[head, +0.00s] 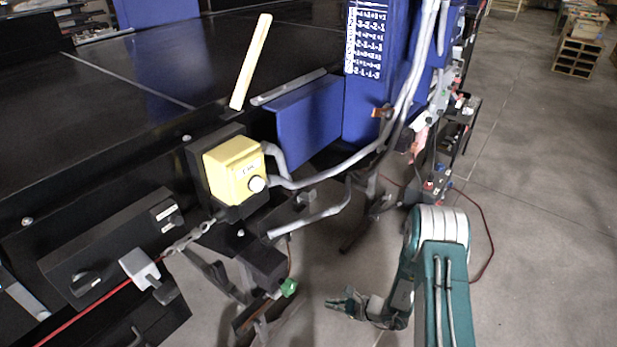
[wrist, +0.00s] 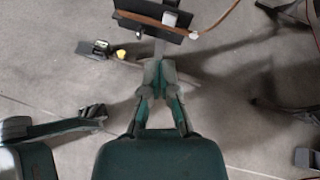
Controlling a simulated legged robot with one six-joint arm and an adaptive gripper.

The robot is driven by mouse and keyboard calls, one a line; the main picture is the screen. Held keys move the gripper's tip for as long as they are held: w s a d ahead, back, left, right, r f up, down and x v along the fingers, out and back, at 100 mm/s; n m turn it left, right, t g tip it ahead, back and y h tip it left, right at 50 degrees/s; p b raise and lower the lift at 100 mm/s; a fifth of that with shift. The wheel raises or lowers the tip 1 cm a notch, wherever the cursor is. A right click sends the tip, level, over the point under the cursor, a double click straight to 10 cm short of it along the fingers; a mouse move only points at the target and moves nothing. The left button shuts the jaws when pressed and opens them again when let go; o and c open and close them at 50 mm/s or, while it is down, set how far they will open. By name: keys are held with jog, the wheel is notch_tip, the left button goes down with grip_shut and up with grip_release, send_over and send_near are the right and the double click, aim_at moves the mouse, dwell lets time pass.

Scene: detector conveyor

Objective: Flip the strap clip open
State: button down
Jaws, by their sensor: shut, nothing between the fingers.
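No part is clearly recognisable as the strap clip. In the wrist view a brown strap (wrist: 217,22) runs past a black bar (wrist: 150,24) that carries a small white block (wrist: 169,19); I cannot tell if either is the clip. In the head view a small brown piece (head: 382,112) sits at the lower edge of the blue panel. My gripper (head: 345,303) is low over the floor, right of the conveyor. It is shut and empty. In the wrist view my gripper (wrist: 160,62) points toward the black bar; contact cannot be told.
The black conveyor (head: 140,80) fills the left, with a yellow button box (head: 234,170) and a grey pull-cord switch (head: 138,265) on its side. Grey hoses (head: 330,172) and black brackets stick out.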

jog(key=s+a+r+n+g+h, duration=0.1)
jog(key=s+r+n+g, duration=0.35)
jog(key=r, duration=0.85)
jog(key=s+a+r+n+g+h, duration=0.1)
jog(key=s+r+n, duration=0.1)
jog(key=r+n, duration=0.8)
jog(key=s+d+r+n+t+h, duration=0.2)
jog(key=s+d+r+h, duration=0.3)
jog(key=s+r, duration=0.3)
jog(key=s+d+r+n+t+h, duration=0.3)
jog(key=s+r, duration=0.6)
jog(key=r, duration=0.3)
jog(key=shift+d+r+n+t+h, duration=0.35)
jog(key=shift+d+n+h, duration=0.3)
jog(key=shift+d+h, duration=0.35)
